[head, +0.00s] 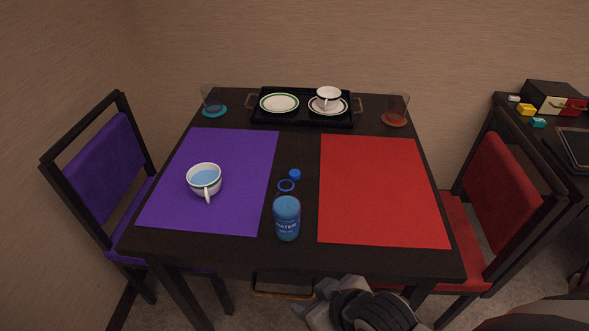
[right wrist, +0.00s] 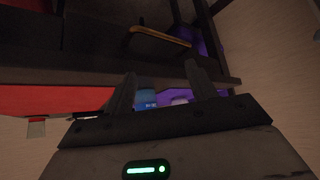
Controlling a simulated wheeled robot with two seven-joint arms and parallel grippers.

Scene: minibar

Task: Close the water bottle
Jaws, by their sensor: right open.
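The blue water bottle (head: 287,222) stands upright near the table's front edge, between the two mats, with its label facing me. Its open neck ring (head: 286,186) shows at the top. A small blue cap (head: 295,174) shows just behind the neck, apart from it. My right gripper (head: 318,300) is below and in front of the table edge, open and empty. In the right wrist view, the open fingers of my right gripper (right wrist: 160,85) frame part of the blue bottle (right wrist: 147,98) beyond them. My left gripper is not in view.
A cup of blue liquid (head: 205,179) sits on the purple mat (head: 245,155). The red mat (head: 380,190) is bare. A black tray (head: 302,121) with plates and a cup is at the back, between two glasses. Chairs flank the table (head: 300,256).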

